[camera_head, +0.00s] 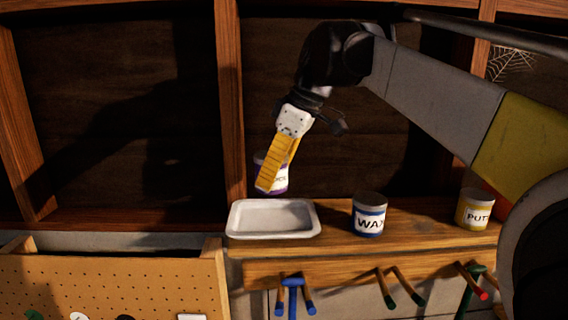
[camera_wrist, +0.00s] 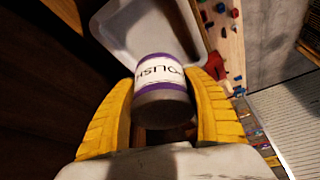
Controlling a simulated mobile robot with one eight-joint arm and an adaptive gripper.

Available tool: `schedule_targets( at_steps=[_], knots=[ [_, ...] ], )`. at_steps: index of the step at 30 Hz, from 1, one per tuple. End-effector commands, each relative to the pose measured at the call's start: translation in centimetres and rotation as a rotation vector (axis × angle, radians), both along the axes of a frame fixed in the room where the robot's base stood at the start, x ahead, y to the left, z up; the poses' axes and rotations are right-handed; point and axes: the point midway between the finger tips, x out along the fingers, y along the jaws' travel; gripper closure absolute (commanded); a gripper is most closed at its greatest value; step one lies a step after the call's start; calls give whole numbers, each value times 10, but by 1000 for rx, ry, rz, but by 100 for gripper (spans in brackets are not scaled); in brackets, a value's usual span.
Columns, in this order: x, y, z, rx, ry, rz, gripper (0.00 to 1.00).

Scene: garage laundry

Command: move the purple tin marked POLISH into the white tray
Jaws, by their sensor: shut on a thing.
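The purple tin marked POLISH (camera_wrist: 162,88) is held between the yellow fingers of my gripper (camera_wrist: 163,110). In the head view the tin (camera_head: 280,180) is partly hidden behind the fingers of my gripper (camera_head: 272,178), tilted a little. The gripper is shut on it and holds it in the air above the back left part of the white tray. The white tray (camera_head: 240,232) lies empty on the wooden shelf. In the wrist view the tray (camera_wrist: 118,32) shows beyond the tin, partly hidden by it.
A blue-banded tin marked WAX (camera_head: 369,215) stands right of the tray. A yellow tin (camera_head: 474,210) with a partly hidden label stands farther right. The wooden shelf (camera_head: 415,222) is bare between them. Coloured pegs hang below the shelf edge, and a pegboard (camera_head: 120,278) is at lower left.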

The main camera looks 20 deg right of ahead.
Motion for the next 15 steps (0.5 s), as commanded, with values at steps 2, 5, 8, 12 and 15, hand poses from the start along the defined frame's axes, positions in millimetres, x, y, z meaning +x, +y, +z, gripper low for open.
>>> schedule_targets(
  at_steps=[2,5,8,12,15],
  knots=[
    [0,1,0,0,0,4,79],
    [0,1,-1,0,1,4,79],
    [0,1,-1,0,0,3,79],
    [0,1,0,1,-1,3,79],
    [0,1,-4,1,-1,3,79]
  ],
)
